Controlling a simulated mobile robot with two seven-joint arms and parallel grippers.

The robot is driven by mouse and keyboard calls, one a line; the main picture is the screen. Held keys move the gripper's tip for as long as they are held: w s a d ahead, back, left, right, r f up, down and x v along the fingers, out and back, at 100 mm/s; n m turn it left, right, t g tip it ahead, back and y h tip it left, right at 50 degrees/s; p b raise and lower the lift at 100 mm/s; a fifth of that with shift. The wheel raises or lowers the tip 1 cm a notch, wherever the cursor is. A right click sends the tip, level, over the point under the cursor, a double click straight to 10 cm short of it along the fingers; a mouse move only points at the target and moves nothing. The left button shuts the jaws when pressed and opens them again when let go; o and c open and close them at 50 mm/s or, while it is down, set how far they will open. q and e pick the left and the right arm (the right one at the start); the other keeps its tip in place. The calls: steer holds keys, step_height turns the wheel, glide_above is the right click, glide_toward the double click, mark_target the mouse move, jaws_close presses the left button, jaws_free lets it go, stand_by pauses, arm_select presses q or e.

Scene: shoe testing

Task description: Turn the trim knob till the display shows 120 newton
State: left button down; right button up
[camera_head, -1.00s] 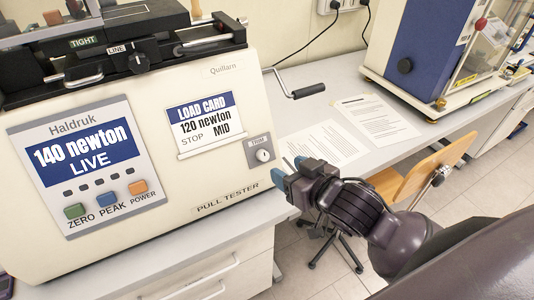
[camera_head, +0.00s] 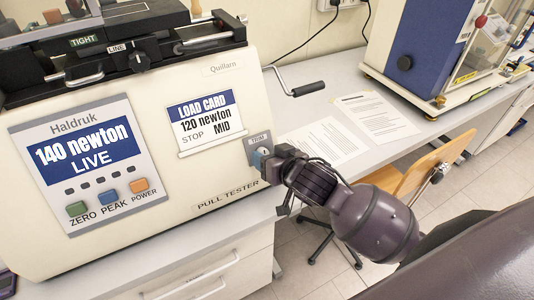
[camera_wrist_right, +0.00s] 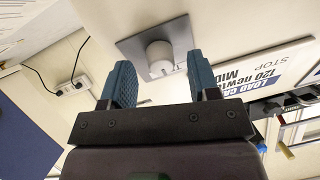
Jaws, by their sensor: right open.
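The pull tester (camera_head: 215,165) is a cream machine whose display (camera_head: 87,151) reads 140 newton, LIVE. The load card (camera_head: 206,120) on its front reads 120 newton, STOP MID. My right gripper (camera_head: 263,160) is at the trim plate. In the right wrist view its two blue fingers (camera_wrist_right: 160,82) are open, with the knob between and just beyond their tips; I see no contact. My left gripper is not in view.
A crank handle (camera_head: 300,88) sticks out from the tester's right side, above my right gripper. Papers (camera_head: 322,140) lie on the bench. A blue and white machine (camera_head: 415,55) stands at the back right. A wooden chair (camera_head: 430,165) is beside my right arm.

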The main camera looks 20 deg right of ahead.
steer(key=shift+w+a+f, duration=0.1)
steer(key=shift+w+f, duration=0.1)
steer(key=shift+w, duration=0.3)
steer(key=c, duration=0.9)
steer(key=shift+n, duration=0.3)
steer(key=shift+r+n+g+y, duration=0.1)
steer(key=shift+n+g+y, duration=0.25)
steer(key=shift+n, duration=2.35)
steer(key=o, duration=0.9)
